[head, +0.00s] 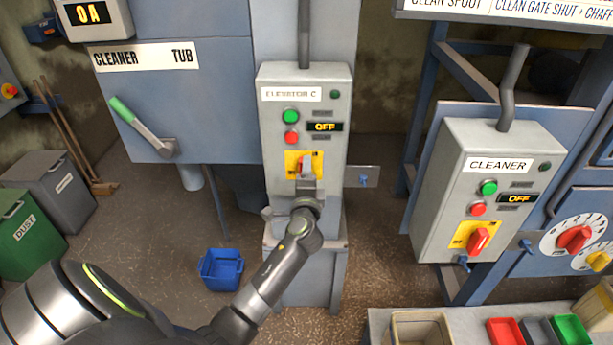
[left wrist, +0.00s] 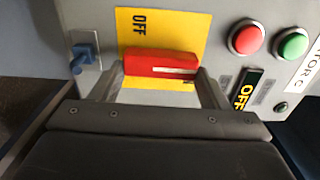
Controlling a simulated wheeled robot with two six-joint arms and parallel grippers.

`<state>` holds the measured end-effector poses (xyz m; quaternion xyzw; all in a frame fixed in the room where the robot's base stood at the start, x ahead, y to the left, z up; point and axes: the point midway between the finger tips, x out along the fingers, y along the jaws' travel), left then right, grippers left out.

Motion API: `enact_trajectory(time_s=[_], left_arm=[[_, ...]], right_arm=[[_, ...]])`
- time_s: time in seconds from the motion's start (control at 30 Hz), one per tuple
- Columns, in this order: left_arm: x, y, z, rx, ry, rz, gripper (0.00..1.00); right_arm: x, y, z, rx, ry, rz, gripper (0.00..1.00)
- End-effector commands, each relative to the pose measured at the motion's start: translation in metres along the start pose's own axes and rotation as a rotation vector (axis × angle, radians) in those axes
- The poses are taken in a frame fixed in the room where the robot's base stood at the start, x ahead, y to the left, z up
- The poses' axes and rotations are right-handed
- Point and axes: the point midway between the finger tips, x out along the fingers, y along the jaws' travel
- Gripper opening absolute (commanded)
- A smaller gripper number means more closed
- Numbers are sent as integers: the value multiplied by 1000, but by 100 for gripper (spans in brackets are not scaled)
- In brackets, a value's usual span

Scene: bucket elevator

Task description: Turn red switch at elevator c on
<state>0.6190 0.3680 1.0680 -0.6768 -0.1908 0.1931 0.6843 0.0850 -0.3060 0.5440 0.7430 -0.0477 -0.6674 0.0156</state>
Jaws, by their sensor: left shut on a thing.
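The elevator C control box (head: 329,90) stands in the middle of the head view, with a green button, a red button and a display reading OFF. Its red switch (left wrist: 160,64) sits on a yellow plate (left wrist: 188,25) marked OFF. In the head view the yellow plate (head: 291,157) is partly hidden by my left gripper (head: 305,175). In the left wrist view my left gripper (left wrist: 163,80) has its two fingers at either end of the red switch and is shut on it. The right gripper is in neither view.
A blue padlock (left wrist: 84,58) hangs beside the yellow plate. The cleaner box (head: 525,150) with its own red switch (head: 479,240) stands at the right. A blue bin (head: 221,268) is on the floor. Trays (head: 505,331) lie on a bench at lower right.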

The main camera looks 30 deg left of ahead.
Motion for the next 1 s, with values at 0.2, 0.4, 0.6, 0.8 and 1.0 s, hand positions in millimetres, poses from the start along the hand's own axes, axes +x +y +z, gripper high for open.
enact_trajectory(time_s=[0.2,0.4,0.6,0.8,1.0], left_arm=[[0,-1,0,7,1,-3,46],[0,-1,0,7,1,-3,80],[0,0,0,5,0,-2,91],[0,0,0,4,0,-1,91],[2,0,1,4,2,-1,91]], right_arm=[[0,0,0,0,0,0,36],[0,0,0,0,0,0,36],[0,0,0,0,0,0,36],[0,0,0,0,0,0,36],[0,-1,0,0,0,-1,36]])
